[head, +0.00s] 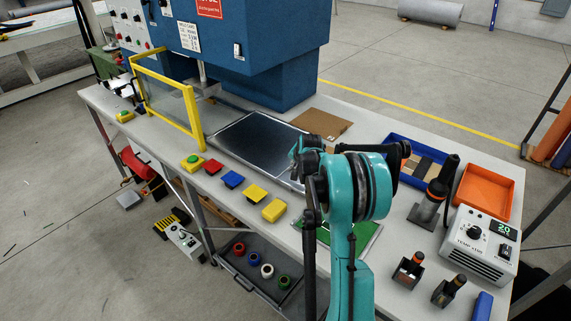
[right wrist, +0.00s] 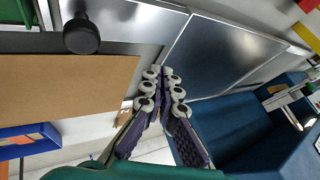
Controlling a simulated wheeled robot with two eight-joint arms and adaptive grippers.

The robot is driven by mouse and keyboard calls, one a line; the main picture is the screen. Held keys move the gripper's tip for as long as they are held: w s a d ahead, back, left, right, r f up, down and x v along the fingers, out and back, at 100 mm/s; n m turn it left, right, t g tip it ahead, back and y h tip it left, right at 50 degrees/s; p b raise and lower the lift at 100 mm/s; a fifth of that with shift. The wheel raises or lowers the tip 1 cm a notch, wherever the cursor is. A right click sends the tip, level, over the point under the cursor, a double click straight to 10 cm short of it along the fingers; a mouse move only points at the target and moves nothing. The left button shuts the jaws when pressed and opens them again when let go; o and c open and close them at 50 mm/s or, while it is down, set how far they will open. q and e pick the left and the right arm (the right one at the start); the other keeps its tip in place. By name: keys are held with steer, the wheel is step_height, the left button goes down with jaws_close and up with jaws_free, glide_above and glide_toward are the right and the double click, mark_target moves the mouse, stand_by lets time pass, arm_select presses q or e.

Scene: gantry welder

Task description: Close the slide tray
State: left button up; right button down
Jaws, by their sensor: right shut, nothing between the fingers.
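The slide tray (head: 252,143) is a flat, dark, shiny plate in a silver frame on the bench, in front of the blue machine. In the right wrist view its dark plate (right wrist: 232,55) and pale metal edge are at the upper right. A round black knob (right wrist: 82,35) stands on the metal strip at upper left. My right gripper (right wrist: 163,78) is shut and empty, its fingertips over the bench near the tray's edge. In the head view my teal right arm covers the tray's right end and mostly hides the gripper. My left gripper is not in view.
The blue machine (head: 250,50) rises behind the tray. A yellow-framed guard (head: 168,95) stands at its left. Brown cardboard (head: 322,124) lies behind it. Colored buttons (head: 232,180) line the front; a blue bin (head: 416,160), an orange bin (head: 484,192) and a heater box (head: 482,243) crowd the right.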

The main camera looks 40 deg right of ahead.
mark_target(292, 168)
steer(key=b+x, duration=0.1)
steer(key=x, duration=0.7)
steer(key=shift+w+d+f+b, duration=0.1)
steer(key=shift+w+f+b, duration=0.05)
steer(key=shift+f+b, duration=0.15)
steer(key=shift+w, duration=0.1)
